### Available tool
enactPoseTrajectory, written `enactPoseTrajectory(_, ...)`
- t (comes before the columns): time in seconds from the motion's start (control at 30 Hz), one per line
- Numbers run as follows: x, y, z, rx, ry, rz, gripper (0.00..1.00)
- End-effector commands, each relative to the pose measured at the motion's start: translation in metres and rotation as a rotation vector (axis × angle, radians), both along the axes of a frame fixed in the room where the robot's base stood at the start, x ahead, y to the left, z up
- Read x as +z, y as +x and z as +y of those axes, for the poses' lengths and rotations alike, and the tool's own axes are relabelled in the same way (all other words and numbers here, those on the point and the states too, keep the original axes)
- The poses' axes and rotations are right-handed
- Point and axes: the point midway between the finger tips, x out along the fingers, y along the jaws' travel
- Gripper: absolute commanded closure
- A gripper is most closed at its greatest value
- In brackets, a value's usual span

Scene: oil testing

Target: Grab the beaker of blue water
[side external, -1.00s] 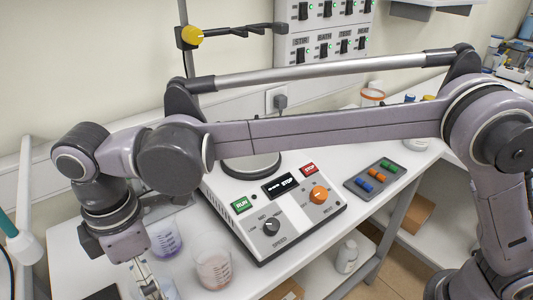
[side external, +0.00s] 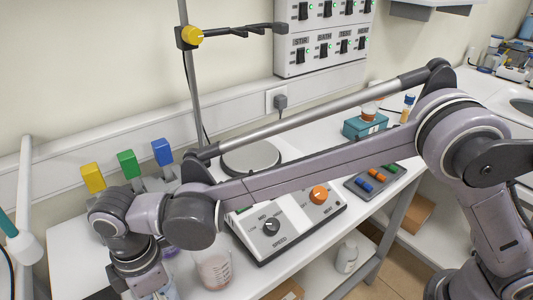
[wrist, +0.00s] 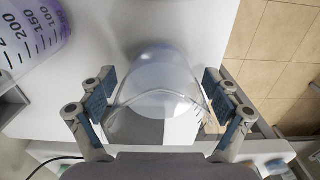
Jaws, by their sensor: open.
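In the wrist view, a clear beaker (wrist: 158,82) with a pale bluish tint stands between the fingers of my gripper (wrist: 160,108). The fingers are open, one on each side of the beaker, and I cannot tell whether either touches it. A second beaker with purple-blue liquid and volume marks (wrist: 35,35) shows at the upper left of the wrist view. In the side external view, my wrist hides most of the beakers, and my fingertips are out of sight at the bottom edge.
A beaker with pinkish contents (side external: 213,270) stands right of my wrist. The control box with knobs (side external: 290,226) is beyond it. The bench edge is close in front.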

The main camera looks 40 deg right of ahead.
Motion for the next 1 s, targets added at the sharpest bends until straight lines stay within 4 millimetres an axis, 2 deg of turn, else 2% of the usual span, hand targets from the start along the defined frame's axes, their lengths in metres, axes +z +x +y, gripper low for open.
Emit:
enactPoseTrajectory(0.07, 0.0, 0.0, 0.0, 0.0, 0.0, 0.0, 0.11)
enactPoseTrajectory(0.1, 0.0, 0.0, 0.0, 0.0, 0.0, 0.0, 0.17)
enactPoseTrajectory(0.3, 0.0, 0.0, 0.0, 0.0, 0.0, 0.0, 0.71)
enactPoseTrajectory(0.77, 0.003, 0.0, 0.0, 0.0, 0.0, 0.0, 0.72)
enactPoseTrajectory(0.8, 0.006, 0.0, 0.0, 0.0, 0.0, 0.0, 0.81)
enactPoseTrajectory(0.83, 0.009, 0.0, 0.0, 0.0, 0.0, 0.0, 0.83)
enactPoseTrajectory(0.87, 0.013, 0.0, 0.0, 0.0, 0.0, 0.0, 0.93)
enactPoseTrajectory(0.9, 0.02, 0.0, 0.0, 0.0, 0.0, 0.0, 0.98)
enactPoseTrajectory(1.0, 0.038, 0.0, 0.0, 0.0, 0.0, 0.0, 0.98)
